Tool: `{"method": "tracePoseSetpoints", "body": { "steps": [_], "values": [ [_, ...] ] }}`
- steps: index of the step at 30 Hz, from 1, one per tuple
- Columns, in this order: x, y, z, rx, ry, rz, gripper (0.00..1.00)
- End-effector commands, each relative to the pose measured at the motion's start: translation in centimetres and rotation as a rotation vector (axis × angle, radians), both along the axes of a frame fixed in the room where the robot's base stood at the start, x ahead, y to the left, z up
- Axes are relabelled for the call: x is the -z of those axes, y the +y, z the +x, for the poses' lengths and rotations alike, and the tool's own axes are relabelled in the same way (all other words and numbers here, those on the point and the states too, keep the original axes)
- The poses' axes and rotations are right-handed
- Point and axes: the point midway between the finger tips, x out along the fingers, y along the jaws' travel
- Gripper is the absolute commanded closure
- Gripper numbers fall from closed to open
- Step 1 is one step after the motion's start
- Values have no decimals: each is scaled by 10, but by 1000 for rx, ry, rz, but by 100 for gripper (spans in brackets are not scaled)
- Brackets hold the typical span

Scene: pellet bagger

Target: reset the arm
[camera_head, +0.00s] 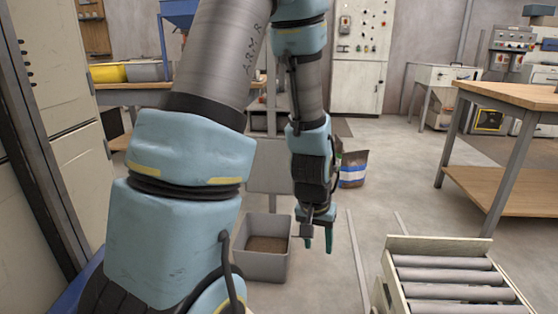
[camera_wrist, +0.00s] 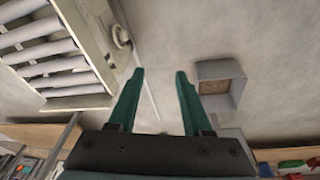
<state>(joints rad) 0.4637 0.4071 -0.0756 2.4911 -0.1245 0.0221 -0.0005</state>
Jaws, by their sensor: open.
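My gripper (camera_head: 318,240) hangs pointing down near the middle of the head view, with its green fingers low. In the wrist view my gripper (camera_wrist: 158,88) has its two green fingers spread apart, with nothing between them but bare floor behind. It is open and empty. My blue and grey arm fills the left and middle of the head view and hides part of the room. In the head view the gripper appears just right of a grey bin (camera_head: 262,265) with brown contents. This bin also shows right of the fingers in the wrist view (camera_wrist: 238,88).
A roller conveyor (camera_head: 437,243) stands at the lower right, and at the upper left in the wrist view (camera_wrist: 70,104). A wooden workbench (camera_head: 520,95) is at the right. Clear floor lies between bin and conveyor.

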Motion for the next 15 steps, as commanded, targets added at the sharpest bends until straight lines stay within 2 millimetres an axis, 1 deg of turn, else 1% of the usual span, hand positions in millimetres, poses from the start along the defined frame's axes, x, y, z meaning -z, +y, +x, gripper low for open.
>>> {"method": "tracePoseSetpoints", "body": {
  "steps": [1,3,6,12,14,15],
  "values": [
    [-19,26,8,-53,-3,6,50],
    [-37,55,9,-105,9,20,50],
    [-59,90,7,-169,23,37,50],
    [-92,147,-8,-284,47,65,50],
    [-101,163,-14,-318,56,73,50],
    [-113,163,-16,-318,61,76,50]
  ]
}}
